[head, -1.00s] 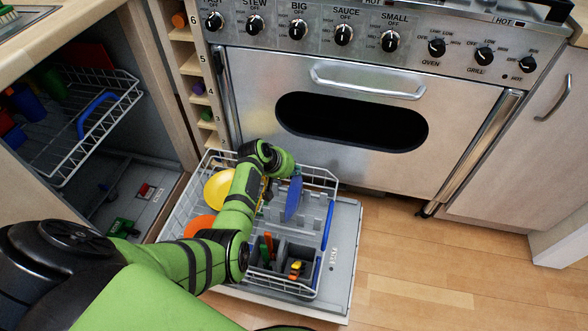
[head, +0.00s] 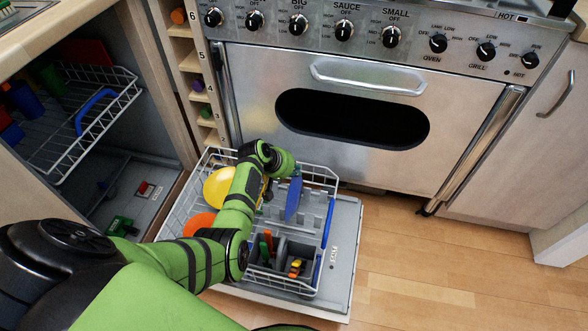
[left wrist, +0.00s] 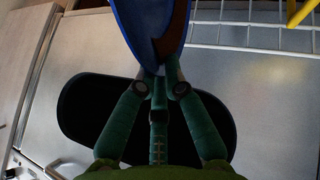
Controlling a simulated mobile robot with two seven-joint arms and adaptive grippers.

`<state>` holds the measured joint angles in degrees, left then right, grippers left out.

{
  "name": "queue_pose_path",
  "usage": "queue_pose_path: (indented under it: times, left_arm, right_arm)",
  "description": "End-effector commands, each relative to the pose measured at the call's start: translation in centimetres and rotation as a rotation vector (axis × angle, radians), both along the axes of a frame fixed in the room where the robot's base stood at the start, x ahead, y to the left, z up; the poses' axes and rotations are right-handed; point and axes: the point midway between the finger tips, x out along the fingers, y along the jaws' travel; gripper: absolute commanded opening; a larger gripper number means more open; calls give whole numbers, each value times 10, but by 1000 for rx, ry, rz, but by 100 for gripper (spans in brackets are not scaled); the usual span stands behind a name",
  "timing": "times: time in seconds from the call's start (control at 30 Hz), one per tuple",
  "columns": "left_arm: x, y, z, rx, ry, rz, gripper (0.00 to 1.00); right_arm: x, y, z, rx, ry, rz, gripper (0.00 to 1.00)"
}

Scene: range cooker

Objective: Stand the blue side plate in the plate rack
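The blue side plate (head: 293,201) is held on edge, roughly upright, over the right part of the lower dishwasher rack (head: 323,178). My left gripper (head: 294,175) is shut on its upper edge. In the left wrist view, the fingers (left wrist: 160,72) close on the rim of the blue plate (left wrist: 135,22). Whether the plate's lower edge touches the rack is hard to tell. A yellow plate (head: 217,188) and an orange dish (head: 199,224) are in the rack's left part, partly hidden by my arm. My right gripper is not in view.
A grey cutlery basket (head: 283,277) with several coloured items is at the rack's front. The rack rests on the open dishwasher door (head: 346,240). The range cooker (head: 240,105) stands behind. An upper rack (head: 120,100) is at left. The floor at right is clear.

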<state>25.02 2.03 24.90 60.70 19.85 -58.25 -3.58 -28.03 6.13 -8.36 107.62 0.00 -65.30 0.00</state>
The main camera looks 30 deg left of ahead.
Motion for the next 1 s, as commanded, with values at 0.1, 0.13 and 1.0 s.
queue_pose_path:
  times: [0.1,0.13,1.0]
  left_arm:
    - [1,0,1,1,-2,1,36]
    - [1,0,1,1,-2,1,36]
    - [1,1,92,1,-3,0,36]
  right_arm:
    - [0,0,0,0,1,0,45]
    - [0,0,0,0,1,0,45]
    - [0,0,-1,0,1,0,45]
